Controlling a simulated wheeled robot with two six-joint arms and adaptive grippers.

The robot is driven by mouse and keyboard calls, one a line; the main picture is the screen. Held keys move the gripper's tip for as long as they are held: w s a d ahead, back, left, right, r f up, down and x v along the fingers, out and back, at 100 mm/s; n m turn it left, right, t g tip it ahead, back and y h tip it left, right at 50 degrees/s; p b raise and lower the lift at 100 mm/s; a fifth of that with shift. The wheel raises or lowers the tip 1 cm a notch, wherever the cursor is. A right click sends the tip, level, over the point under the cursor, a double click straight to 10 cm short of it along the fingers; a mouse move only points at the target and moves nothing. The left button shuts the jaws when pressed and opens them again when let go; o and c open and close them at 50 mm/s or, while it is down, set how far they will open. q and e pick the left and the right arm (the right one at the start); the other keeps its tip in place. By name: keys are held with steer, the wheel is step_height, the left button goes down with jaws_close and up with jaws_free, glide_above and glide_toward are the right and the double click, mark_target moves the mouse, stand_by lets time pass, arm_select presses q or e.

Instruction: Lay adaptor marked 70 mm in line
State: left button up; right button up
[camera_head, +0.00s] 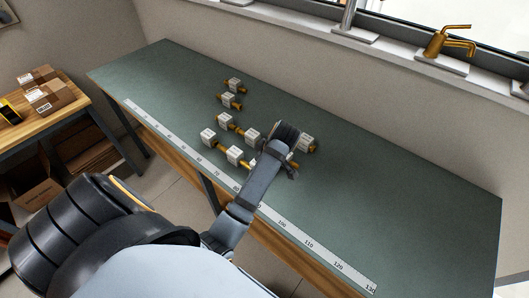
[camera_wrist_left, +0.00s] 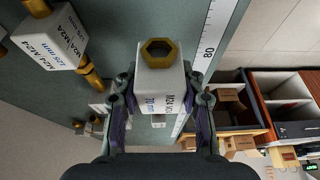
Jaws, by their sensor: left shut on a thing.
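My left gripper (camera_head: 290,165) reaches over the green bench. In the left wrist view its fingers (camera_wrist_left: 162,110) are shut on a white block with a brass hex end, the adaptor marked 70 mm (camera_wrist_left: 158,78). The arm and gripper mostly hide it in the head view. My right gripper is not in view.
A printed ruler strip (camera_head: 310,246) runs along the front edge of the bench (camera_head: 420,200). The bench's right half is clear. A windowsill with a brass tap (camera_head: 440,43) is behind. A wooden side table (camera_head: 62,104) with boxes stands left.

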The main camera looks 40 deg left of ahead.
arm_select(q)
steer(key=shift+w+d+f, duration=0.3)
steer(key=shift+d+f, duration=0.1)
steer(key=shift+f, duration=0.1)
steer(key=f, duration=0.1)
steer(key=f+p, duration=0.1)
steer(key=f, duration=0.1)
steer(key=shift+w+d+f+p, duration=0.1)
steer(key=shift+d+p, duration=0.15)
steer(key=shift+p, duration=0.15)
steer(key=shift+f, duration=0.25)
steer(key=shift+f, duration=0.1)
steer(key=o, duration=1.2)
